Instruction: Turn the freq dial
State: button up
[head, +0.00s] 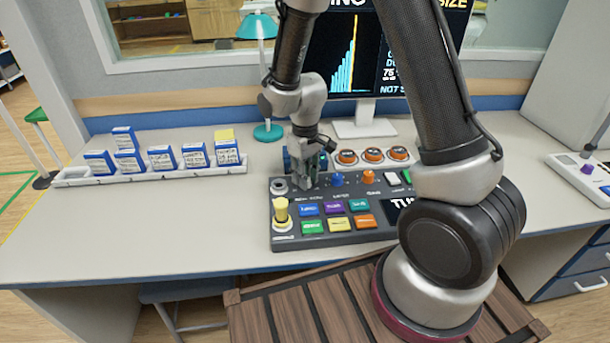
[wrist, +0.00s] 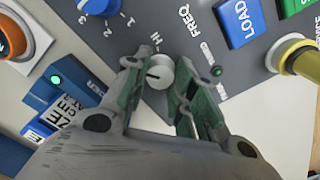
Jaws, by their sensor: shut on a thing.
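The freq dial (wrist: 159,72) is a small pale grey-white knob with a dark pointer line, on the grey control panel (wrist: 150,22) beside the printed word FREQ. My gripper (wrist: 160,80) is closed around the dial, with a green-lined finger on each side of it in the wrist view. In the head view my gripper (head: 308,165) reaches down to the back left part of the control panel (head: 284,238). It hides the dial there.
A blue knob (wrist: 97,5), a blue LOAD button (wrist: 235,22) and a yellow knob (wrist: 298,58) sit near the dial. Several orange-topped knobs (head: 347,156) stand behind the panel. A monitor (head: 355,128), a teal lamp (head: 268,130) and a tray of blue boxes (head: 75,178) share the desk.

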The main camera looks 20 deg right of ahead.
dwell(0.3)
jog(key=o, duration=1)
jog(key=shift+o, duration=0.2)
notch_tip(320, 180, up, 12)
